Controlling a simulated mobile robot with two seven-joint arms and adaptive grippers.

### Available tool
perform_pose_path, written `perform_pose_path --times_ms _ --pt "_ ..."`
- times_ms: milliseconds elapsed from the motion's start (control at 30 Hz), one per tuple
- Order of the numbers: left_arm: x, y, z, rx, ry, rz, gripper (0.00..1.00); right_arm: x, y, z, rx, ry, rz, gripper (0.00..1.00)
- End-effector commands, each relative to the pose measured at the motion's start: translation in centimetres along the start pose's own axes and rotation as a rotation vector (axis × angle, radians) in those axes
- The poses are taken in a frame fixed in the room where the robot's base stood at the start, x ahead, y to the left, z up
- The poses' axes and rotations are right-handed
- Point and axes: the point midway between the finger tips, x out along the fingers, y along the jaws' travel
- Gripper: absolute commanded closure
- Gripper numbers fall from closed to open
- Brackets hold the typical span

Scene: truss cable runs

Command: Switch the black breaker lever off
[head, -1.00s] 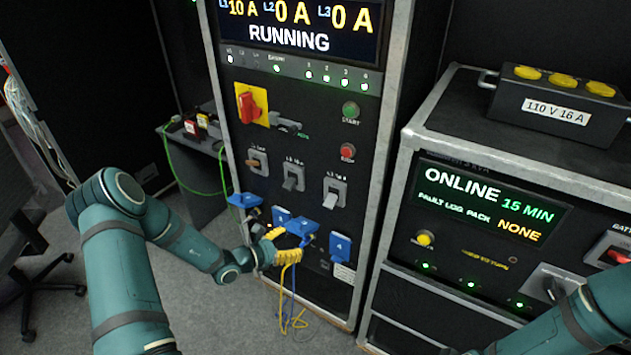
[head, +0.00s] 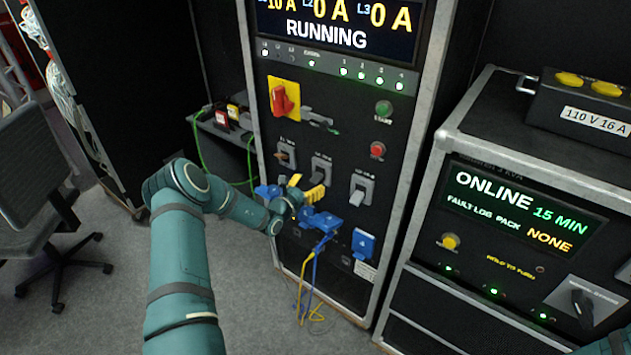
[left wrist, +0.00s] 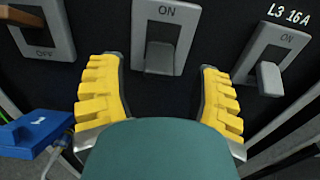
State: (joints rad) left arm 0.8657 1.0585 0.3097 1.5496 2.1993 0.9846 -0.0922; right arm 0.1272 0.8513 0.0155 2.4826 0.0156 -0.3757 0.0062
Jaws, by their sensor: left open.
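Three breakers sit in a row on the rack panel. The left one has a brown lever (head: 283,157). The middle breaker's lever (head: 318,178) looks dark grey; I take it as the black one. In the left wrist view this lever (left wrist: 160,57) hangs down below an ON mark. The right breaker's lever (head: 359,196), marked L3 16A, is grey and also shows ON. My left gripper (head: 306,187) is open, its yellow fingers just below the middle breaker. In the left wrist view the lever appears between the fingertips (left wrist: 160,66); contact cannot be told.
Blue sockets (head: 363,243) sit below the breakers, with blue and yellow cables (head: 312,275) hanging from them. Above are a red rotary switch (head: 283,100) and green and red buttons. A second cabinet (head: 450,150) stands at right, and a chair (head: 40,180) at left.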

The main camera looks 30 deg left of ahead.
Motion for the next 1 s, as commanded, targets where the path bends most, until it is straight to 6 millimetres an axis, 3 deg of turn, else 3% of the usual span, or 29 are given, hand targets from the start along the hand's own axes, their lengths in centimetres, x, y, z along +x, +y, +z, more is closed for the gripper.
perform_pose_path --times_ms 233,633,800,1000 --pt "2.8 0.0 -0.1 0.000 0.000 0.000 0.36 0.3 0.1 0.1 -0.001 -0.003 0.000 1.00" --pt "3.3 0.0 0.0 -0.001 0.001 0.000 0.37 0.3 0.1 0.2 -0.001 -0.003 0.000 1.00" --pt "3.3 0.0 0.0 -0.001 0.001 0.000 0.97 0.3 0.1 0.2 -0.001 -0.003 0.000 1.00" --pt "3.3 0.0 -0.2 -0.001 -0.010 0.000 1.00 0.6 0.2 0.2 -0.001 -0.004 -0.001 1.00"
